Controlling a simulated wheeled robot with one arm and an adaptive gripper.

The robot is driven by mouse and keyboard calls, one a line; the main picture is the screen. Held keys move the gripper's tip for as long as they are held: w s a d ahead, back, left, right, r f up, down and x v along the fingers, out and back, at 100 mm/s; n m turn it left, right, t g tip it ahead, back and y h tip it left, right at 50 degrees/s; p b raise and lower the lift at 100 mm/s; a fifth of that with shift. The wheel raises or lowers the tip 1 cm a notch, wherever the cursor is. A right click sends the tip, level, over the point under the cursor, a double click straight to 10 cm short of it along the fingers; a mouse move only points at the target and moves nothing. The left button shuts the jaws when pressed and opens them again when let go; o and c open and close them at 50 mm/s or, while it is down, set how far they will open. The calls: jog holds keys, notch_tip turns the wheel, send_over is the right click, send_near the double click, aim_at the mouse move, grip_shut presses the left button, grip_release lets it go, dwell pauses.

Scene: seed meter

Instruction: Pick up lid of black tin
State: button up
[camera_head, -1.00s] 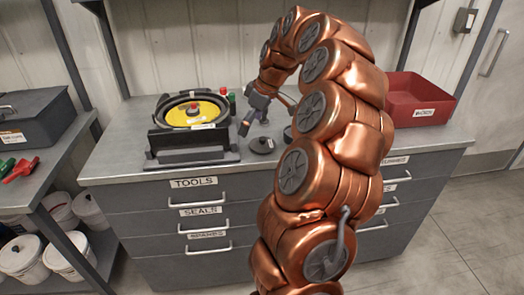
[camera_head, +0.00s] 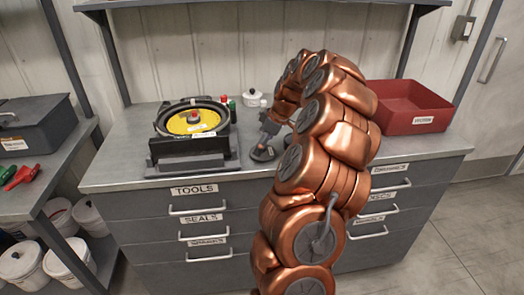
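A dark round lid (camera_head: 261,154) lies on the grey worktop right of the seed meter stand. My gripper (camera_head: 263,146) points down at the lid's middle, low over it or touching it. The gripper covers the lid's knob. The fingertips are small and dark against the lid, so I cannot tell whether they are closed on the knob. Another dark thing (camera_head: 288,140) shows just right of the lid, mostly hidden by my arm; I cannot tell whether it is the black tin.
The seed meter (camera_head: 172,122) with its yellow disc stands left on a black stand. Small green and red bottles (camera_head: 231,104) and a white lidded pot (camera_head: 252,98) stand behind. A red bin (camera_head: 412,106) is at the right.

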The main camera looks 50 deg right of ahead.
jog(key=shift+w+a+f, duration=0.1)
jog(key=shift+w+f, duration=0.1)
jog(key=shift+f, duration=0.4)
jog(key=c, duration=1.2)
jog(key=shift+s+f, duration=0.1)
jog(key=c, duration=0.4)
jog(key=shift+a+f, duration=0.1)
jog(key=shift+c, duration=0.2)
